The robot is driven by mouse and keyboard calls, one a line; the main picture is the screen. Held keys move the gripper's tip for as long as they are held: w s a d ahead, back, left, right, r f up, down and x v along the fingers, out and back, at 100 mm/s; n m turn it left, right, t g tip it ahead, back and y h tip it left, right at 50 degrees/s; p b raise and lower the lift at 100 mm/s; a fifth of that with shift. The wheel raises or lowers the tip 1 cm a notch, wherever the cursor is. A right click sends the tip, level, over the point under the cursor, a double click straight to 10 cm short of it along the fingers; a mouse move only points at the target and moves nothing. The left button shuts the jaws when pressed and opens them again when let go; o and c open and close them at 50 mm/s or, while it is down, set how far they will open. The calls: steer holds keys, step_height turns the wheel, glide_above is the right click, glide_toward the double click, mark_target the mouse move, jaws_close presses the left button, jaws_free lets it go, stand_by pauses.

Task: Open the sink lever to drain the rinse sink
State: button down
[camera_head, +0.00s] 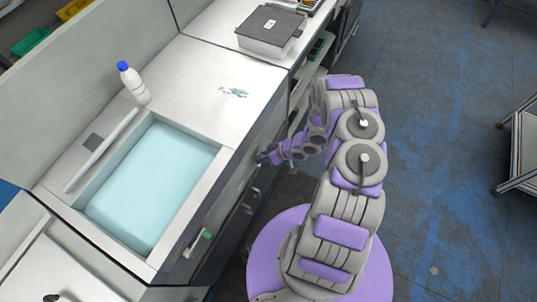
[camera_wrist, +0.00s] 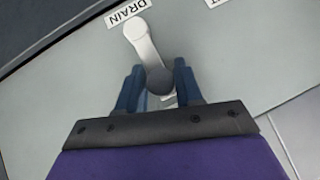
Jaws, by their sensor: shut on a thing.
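The rinse sink (camera_head: 190,220) is a light rectangular basin at the left in the head view, filled with pale blue water. My gripper (camera_head: 262,158) is low against the front panel of the counter, right of the sink. In the wrist view, the drain lever (camera_wrist: 143,42) is a light grey handle beside a label reading DRAIN (camera_wrist: 127,11). My gripper's two blue fingers (camera_wrist: 159,72) are on either side of the knob end, shut on the lever. In the head view the lever is hidden by my gripper.
A white bottle with a blue cap (camera_head: 133,83) stands behind the sink. A grey lidded box (camera_head: 270,30) sits on the far counter. A green-ended fitting (camera_head: 207,234) sticks out of the front panel. A cart (camera_head: 522,150) stands at the right; blue floor between is clear.

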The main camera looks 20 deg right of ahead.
steer(key=shift+a, duration=0.35)
steer(key=c, duration=1.2)
jaws_free()
steer(key=o, duration=0.3)
steer(key=shift+a, duration=0.15)
steer(key=shift+d, duration=0.5)
steer(key=shift+d+r, duration=0.25)
steer(key=shift+d, duration=0.1)
steer(key=p+v, duration=0.1)
steer(key=v, duration=1.5)
steer(key=shift+s+d+r+p, duration=0.2)
steer(key=shift+d+r+p, duration=0.05)
steer(key=shift+p, duration=0.1)
